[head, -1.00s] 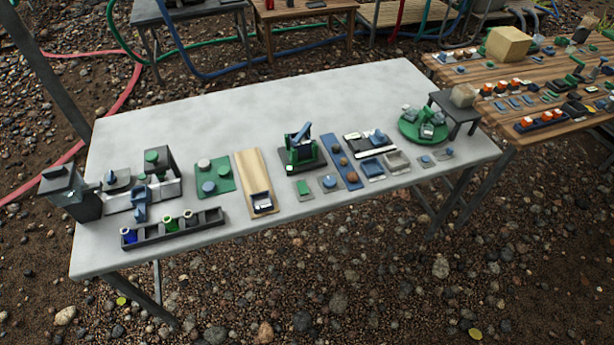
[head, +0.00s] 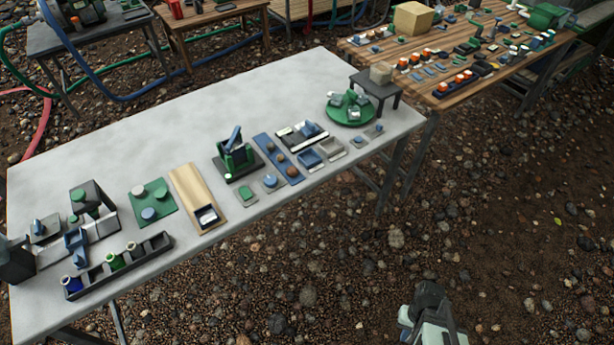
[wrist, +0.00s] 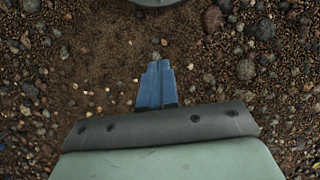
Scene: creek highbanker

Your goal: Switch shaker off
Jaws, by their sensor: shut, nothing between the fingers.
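I cannot tell which thing is the shaker or its switch. On the pale grey table (head: 165,125), a green and black stand with a tilted blue lever (head: 234,138) is near the middle. My gripper shows in the wrist view as two blue fingers (wrist: 156,68), shut and empty above gravel. In the head view, part of my arm is at the bottom right, away from the table.
A wooden table (head: 440,85) with many small parts stands behind on the right. A black rack with bottles (head: 130,262) is at the front left. A small dark stand (head: 376,84) and a green round tray (head: 348,118) are at the right end. Gravel lies clear in front.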

